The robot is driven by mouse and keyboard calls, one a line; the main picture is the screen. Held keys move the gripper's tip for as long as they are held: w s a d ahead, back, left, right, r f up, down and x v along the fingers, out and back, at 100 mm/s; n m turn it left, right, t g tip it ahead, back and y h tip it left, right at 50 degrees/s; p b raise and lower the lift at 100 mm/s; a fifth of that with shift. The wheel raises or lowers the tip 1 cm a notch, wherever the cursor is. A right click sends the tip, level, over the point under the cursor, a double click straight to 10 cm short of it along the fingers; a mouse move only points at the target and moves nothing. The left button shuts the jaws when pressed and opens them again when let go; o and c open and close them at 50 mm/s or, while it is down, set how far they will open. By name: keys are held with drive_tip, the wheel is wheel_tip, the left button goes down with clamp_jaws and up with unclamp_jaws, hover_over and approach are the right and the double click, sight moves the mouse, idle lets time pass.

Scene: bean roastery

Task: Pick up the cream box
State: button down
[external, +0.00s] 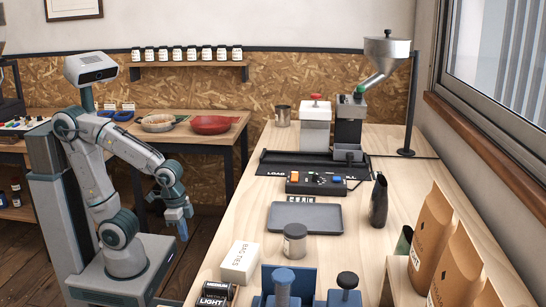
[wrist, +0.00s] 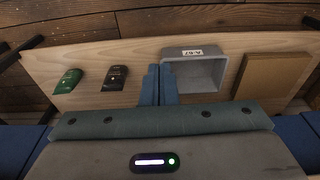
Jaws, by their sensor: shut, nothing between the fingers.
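The cream box (external: 240,262) lies on the near left part of the light wooden workbench (external: 390,150), with dark lettering on its front side. I do not see it in the wrist view. My gripper (external: 181,231) hangs pointing down beside the bench's left edge, apart from the box and farther back to its left. In the wrist view its two blue fingers (wrist: 159,88) are together with nothing between them.
The wrist view shows a grey bin (wrist: 196,54), a brown board (wrist: 270,76) and green (wrist: 68,81) and black (wrist: 115,78) items on wood.

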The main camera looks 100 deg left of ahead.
idle(0.4)
drive_tip(key=shift+c, duration=2)
unclamp_jaws()
